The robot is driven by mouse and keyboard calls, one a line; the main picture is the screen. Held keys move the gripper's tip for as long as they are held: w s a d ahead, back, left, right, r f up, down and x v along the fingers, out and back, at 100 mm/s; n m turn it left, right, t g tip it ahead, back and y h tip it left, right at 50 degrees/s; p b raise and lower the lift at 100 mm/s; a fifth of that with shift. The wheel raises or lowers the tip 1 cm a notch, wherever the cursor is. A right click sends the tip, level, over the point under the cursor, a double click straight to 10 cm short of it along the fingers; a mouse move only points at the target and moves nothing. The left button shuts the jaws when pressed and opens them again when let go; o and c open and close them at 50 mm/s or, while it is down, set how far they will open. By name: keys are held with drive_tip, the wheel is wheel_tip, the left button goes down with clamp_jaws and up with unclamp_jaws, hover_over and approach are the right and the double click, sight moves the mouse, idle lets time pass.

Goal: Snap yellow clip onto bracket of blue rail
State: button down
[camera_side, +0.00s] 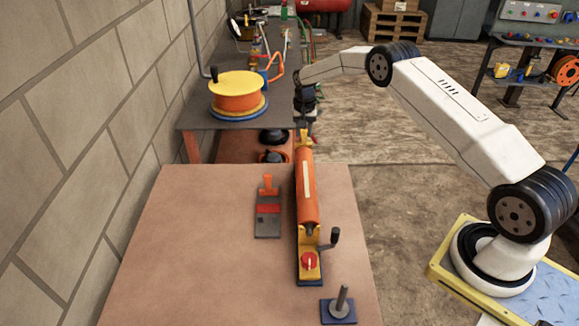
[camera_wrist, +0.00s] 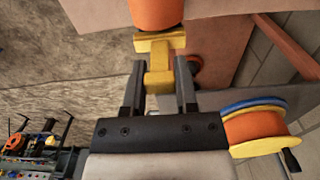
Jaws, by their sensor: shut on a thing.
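My gripper (camera_wrist: 160,72) is shut on a yellow block-shaped piece, which I take to be the yellow clip (camera_wrist: 158,82). The piece widens into a crossbar beside the end of an orange cylinder (camera_wrist: 157,12). In the side view, my gripper (camera_side: 303,118) points down at the far end of the orange cylinder (camera_side: 306,190). A yellow part (camera_side: 304,140) shows just below the fingers. I cannot tell whether the clip touches a bracket there. The blue rail (camera_side: 311,282) shows under the cylinder's near end, with a yellow bracket (camera_side: 308,240) on it; most of the rail is hidden.
A black crank handle (camera_side: 335,236) sticks out right of the near bracket. A post on a blue base (camera_side: 340,308) stands near the front. An orange and yellow reel (camera_side: 237,95) stands on the bench behind.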

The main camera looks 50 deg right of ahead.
drive_tip(key=shift+c, duration=1.5)
unclamp_jaws()
drive_tip(key=shift+f, duration=0.1)
drive_tip(key=shift+r, duration=3.95)
drive_tip(key=shift+a, duration=0.1)
drive_tip(key=s+a+r+n+t, duration=0.2)
drive_tip(key=s+a+r+n, duration=0.35)
drive_tip(key=s+a, duration=0.7)
drive_tip(key=s+a+n, duration=0.1)
drive_tip(key=s+a, duration=0.2)
drive_tip(key=s, duration=0.6)
drive_tip(key=s+a+n, duration=0.2)
drive_tip(key=s+a, duration=0.1)
drive_tip(key=s, duration=0.6)
drive_tip(key=shift+f+t, duration=0.3)
